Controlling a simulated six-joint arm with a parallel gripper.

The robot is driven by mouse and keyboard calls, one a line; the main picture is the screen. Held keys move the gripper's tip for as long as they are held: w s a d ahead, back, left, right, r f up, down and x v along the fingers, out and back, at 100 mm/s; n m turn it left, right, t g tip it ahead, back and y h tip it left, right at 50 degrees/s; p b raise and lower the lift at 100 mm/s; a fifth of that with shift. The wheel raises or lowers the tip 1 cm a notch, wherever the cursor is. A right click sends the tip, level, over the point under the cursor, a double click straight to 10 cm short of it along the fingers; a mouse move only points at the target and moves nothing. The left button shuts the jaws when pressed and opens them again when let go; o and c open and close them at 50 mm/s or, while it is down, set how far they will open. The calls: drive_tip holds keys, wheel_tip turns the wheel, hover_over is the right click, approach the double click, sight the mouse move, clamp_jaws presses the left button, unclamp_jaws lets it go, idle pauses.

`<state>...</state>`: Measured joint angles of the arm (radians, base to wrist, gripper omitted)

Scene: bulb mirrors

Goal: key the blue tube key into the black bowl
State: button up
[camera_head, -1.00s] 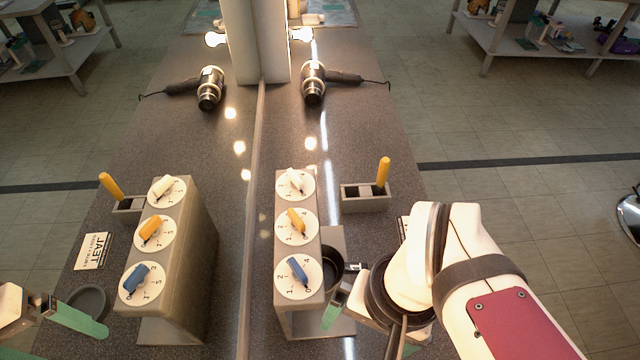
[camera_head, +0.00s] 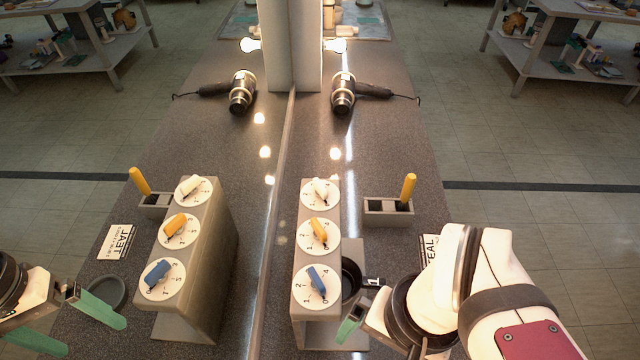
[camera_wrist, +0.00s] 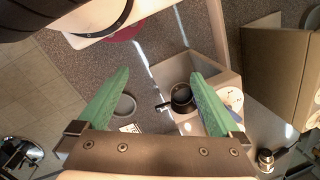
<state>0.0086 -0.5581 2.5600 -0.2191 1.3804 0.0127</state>
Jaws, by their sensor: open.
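The blue tube key (camera_head: 317,280) is a blue knob on the nearest numbered white dial, on top of a grey box (camera_head: 321,207). It lies slanted on the dial, its tip near the 0 in the head view. The black bowl (camera_head: 351,281) sits low against the box's right side; in the wrist view the bowl (camera_wrist: 182,97) appears beyond my fingers. My gripper (camera_head: 352,328) is just right of the box's near end and apart from the key. In the wrist view my gripper (camera_wrist: 160,75) has its green fingers wide apart with nothing between them. My arm hides part of the counter.
A mirror left of the box repeats the scene. An orange key (camera_head: 319,230) and a white key (camera_head: 320,190) share the box top. A holder (camera_head: 388,218) with a yellow tool, a TEAL card (camera_head: 429,246) and a hair dryer (camera_head: 344,96) stand farther back. A grey dish (camera_wrist: 125,106) is on the counter.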

sight(316, 278)
idle(0.4)
drive_tip(key=shift+r, duration=0.1)
drive_tip(key=shift+c, duration=0.7)
drive_tip(key=w+a+r+n, duration=0.2)
drive_tip(key=w+r+n, duration=0.1)
drive_tip(key=w+a+r+n, duration=0.1)
drive_tip(key=w+r+n, duration=0.1)
drive_tip(key=shift+w+r+h, duration=0.15)
drive_tip(key=shift+h, duration=0.25)
drive_tip(key=c, duration=0.5)
drive_tip(key=w+a+r+n, duration=0.2)
drive_tip(key=w+a+r+n+h, duration=0.1)
drive_tip(key=w+a+r+n, duration=0.1)
drive_tip(key=shift+a+r, duration=0.2)
drive_tip(key=shift+a, duration=0.05)
drive_tip(key=c, duration=0.4)
drive_tip(key=shift+o, duration=0.2)
drive_tip(key=shift+w+a+r+n, duration=0.15)
drive_tip(key=shift+a+n, duration=0.1)
drive_tip(key=shift+n, duration=0.15)
drive_tip(key=shift+f, duration=3.95)
